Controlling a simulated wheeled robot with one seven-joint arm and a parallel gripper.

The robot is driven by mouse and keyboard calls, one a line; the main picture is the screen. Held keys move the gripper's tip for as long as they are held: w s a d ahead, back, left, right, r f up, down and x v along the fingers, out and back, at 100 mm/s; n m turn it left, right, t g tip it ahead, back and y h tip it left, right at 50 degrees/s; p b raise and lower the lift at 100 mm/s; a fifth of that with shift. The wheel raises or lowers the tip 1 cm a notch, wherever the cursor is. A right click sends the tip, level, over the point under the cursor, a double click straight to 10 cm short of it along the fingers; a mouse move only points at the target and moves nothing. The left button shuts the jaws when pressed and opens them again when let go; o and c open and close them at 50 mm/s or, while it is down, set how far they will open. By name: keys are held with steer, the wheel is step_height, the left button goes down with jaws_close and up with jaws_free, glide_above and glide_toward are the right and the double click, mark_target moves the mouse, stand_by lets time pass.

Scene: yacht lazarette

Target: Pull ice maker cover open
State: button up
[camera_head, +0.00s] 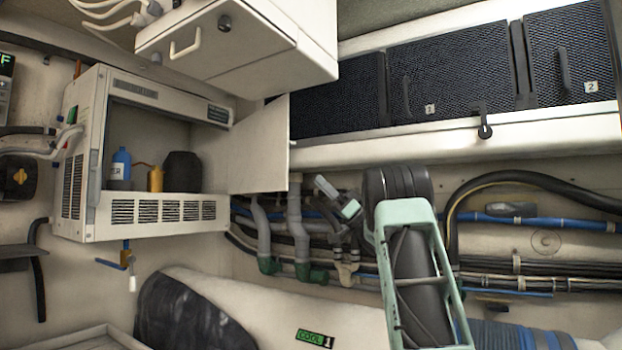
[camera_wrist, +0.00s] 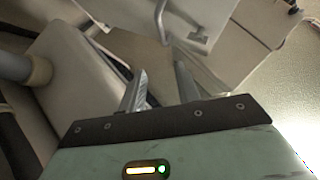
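The ice maker appears to be the white vented box (camera_head: 150,228) on the left wall in the head view. Its plain cover (camera_head: 258,150) stands swung wide open at the box's right side, leaving the inside exposed. A blue bottle (camera_head: 121,168), a small yellow bottle (camera_head: 156,179) and a dark rounded object (camera_head: 183,171) sit inside. My gripper (camera_head: 322,186) is below and to the right of the cover, apart from it. In the wrist view, the two fingers of my gripper (camera_wrist: 160,80) are spread with nothing held. A flat panel, probably the cover (camera_wrist: 140,52), shows beyond them.
A white cabinet (camera_head: 220,45) with a handle (camera_head: 186,43) hangs above the box. Grey pipes (camera_head: 298,225) and blue hoses run along the wall behind my arm. Dark mesh lockers (camera_head: 450,75) line the upper right. A black hose (camera_head: 530,178) curves right of my arm.

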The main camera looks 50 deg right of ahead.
steer(key=shift+s+d+f, duration=0.2)
steer(key=shift+s+f, duration=0.05)
steer(key=shift+f, duration=0.05)
steer(key=shift+c, duration=0.2)
